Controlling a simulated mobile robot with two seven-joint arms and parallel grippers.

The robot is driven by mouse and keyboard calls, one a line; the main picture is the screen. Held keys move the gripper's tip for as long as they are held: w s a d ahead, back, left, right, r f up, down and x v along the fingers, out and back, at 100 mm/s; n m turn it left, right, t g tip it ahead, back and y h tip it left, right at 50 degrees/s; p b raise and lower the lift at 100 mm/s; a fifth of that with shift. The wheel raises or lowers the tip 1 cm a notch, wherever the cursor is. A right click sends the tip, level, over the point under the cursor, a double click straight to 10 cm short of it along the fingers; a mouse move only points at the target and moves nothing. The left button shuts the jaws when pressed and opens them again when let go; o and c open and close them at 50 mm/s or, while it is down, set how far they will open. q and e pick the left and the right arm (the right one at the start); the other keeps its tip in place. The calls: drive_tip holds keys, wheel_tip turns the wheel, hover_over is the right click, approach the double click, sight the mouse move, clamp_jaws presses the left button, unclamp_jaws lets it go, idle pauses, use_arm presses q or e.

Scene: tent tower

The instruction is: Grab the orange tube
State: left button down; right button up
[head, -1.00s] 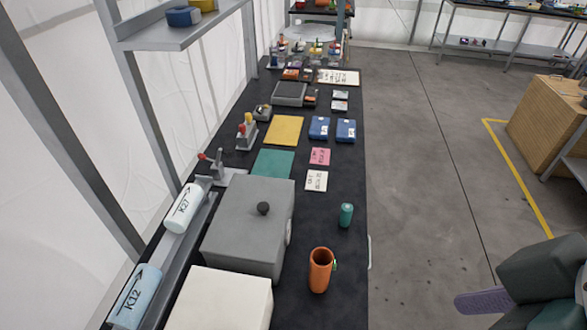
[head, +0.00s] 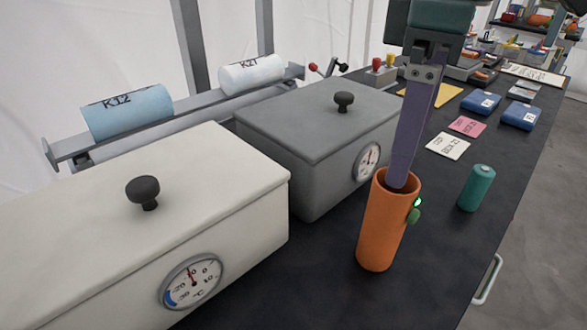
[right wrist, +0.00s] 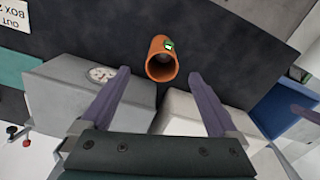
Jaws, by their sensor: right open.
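The orange tube (head: 380,232) stands upright and open-topped on the black table, with a small green-lit part (head: 414,212) on its right side. In the right wrist view the orange tube (right wrist: 161,66) shows beyond my fingertips, in the gap between them. My right gripper (head: 400,184) comes down from above with its purple fingers. In the head view its tip overlaps the tube's mouth. In the right wrist view my right gripper (right wrist: 160,75) has its fingers wide apart with nothing between them.
A grey box (head: 300,130) with a knob and gauge stands close left of the tube. A white box (head: 120,220) is nearer. A green cylinder (head: 476,188) stands to the right. Cards and blue boxes lie further back. The table's right edge has a handle (head: 487,280).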

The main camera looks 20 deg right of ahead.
sight(389, 208)
wheel_tip(389, 208, down, 4)
drive_tip(key=shift+r, duration=0.2)
drive_tip(key=f, duration=0.6)
drive_tip(key=shift+a+f+b, duration=0.15)
drive_tip(key=shift+a+b, duration=0.05)
drive_tip(key=shift+b, duration=0.2)
clamp_jaws()
idle(0.4)
